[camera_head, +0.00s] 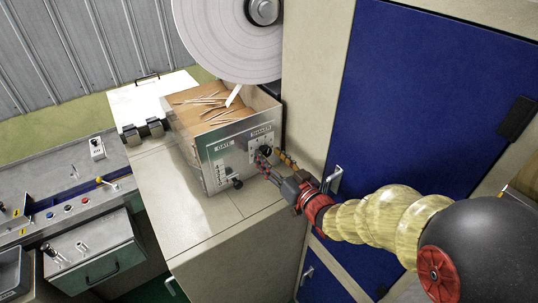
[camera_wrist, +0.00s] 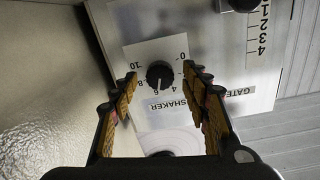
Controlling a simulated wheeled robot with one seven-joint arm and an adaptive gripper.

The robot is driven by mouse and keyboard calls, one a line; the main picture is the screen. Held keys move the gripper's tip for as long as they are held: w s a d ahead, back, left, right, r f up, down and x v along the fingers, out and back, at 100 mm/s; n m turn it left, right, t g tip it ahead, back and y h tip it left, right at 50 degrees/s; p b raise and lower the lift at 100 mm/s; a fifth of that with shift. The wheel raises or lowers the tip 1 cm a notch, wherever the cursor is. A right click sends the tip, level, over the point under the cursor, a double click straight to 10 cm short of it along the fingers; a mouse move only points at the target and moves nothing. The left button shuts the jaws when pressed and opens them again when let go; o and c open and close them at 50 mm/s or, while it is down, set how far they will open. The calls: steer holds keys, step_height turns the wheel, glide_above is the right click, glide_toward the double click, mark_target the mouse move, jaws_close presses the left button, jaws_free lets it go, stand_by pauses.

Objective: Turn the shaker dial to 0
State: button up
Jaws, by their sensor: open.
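The shaker dial (camera_wrist: 159,75) is a round black knob on a white label plate marked SHAKER, with numbers from 0 to 10 around it. In the wrist view the numbers are upside down or turned, and I cannot tell for sure which one the knob points at. My gripper (camera_wrist: 161,80) is open, with one finger to each side of the dial; I see no clear contact. In the head view, my gripper (camera_head: 267,162) is right at the front panel, at the dial (camera_head: 266,151), which it partly covers.
The panel (camera_head: 222,150) also carries a GATE scale with a black knob (camera_head: 237,183) at lower left. A box of wooden sticks (camera_head: 205,100) lies behind the panel, below a large white paper roll (camera_head: 225,35). A blue cabinet door (camera_head: 400,100) stands to the right.

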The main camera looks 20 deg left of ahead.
steer(key=shift+w+a, duration=0.4)
steer(key=shift+a, duration=0.05)
steer(key=c, duration=0.4)
steer(key=c, duration=0.7)
steer(key=shift+c, duration=0.3)
steer(key=shift+b, duration=0.45)
